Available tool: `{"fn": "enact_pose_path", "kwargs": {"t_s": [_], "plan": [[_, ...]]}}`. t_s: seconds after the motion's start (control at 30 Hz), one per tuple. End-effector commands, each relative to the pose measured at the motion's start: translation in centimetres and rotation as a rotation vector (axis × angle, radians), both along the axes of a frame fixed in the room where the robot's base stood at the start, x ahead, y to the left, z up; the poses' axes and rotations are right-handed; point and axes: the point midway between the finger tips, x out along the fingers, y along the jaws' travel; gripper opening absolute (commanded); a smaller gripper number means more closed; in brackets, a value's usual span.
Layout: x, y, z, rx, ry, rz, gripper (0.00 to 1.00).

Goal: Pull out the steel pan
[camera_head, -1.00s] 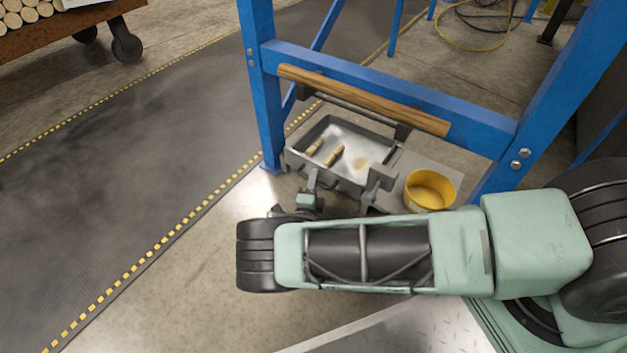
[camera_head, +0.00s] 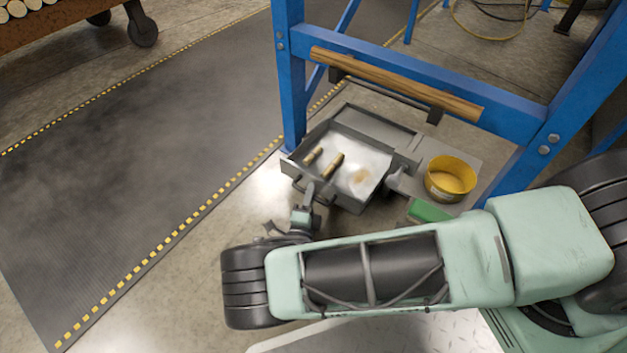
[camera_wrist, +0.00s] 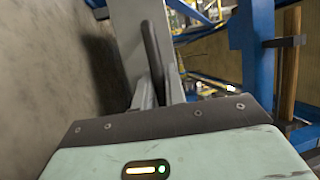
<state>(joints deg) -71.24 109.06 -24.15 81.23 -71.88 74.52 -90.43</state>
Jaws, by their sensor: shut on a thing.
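The steel pan (camera_head: 375,160) is a shallow grey tray on the floor under the blue bench, in the head view. It holds two short wooden pieces (camera_head: 333,165) and a small patch of sawdust. It sticks out toward me from a grey frame (camera_head: 375,127) behind it. My gripper (camera_head: 309,193) is at the pan's near side, shut on its handle, though my arm partly hides the grip. In the wrist view, a dark bar (camera_wrist: 154,50), which looks like the handle, lies between the fingers, against a grey panel.
A yellow tub (camera_head: 450,180) stands right of the pan, with a green object (camera_head: 428,211) in front. The blue bench leg (camera_head: 290,80) and a wooden rail (camera_head: 395,83) are close behind. Open floor and a dark mat (camera_head: 130,190) lie to the left.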

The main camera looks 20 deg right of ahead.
Motion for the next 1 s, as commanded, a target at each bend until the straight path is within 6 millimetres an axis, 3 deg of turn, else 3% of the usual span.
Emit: {"fn": "enact_pose_path", "kwargs": {"t_s": [0.2, 0.4, 0.9, 0.93, 1.0], "plan": [[-2.4, 3.1, -0.2, 0.003, 0.001, 0.002, 0.00], [-3.5, 4.7, -0.1, 0.000, 0.001, 0.001, 0.00], [-3.9, 5.2, -0.1, 0.002, 0.001, 0.000, 0.00], [-3.9, 5.2, -0.1, 0.002, 0.001, 0.000, 0.21], [-3.9, 5.2, -0.1, 0.001, 0.002, 0.000, 0.21]]}}
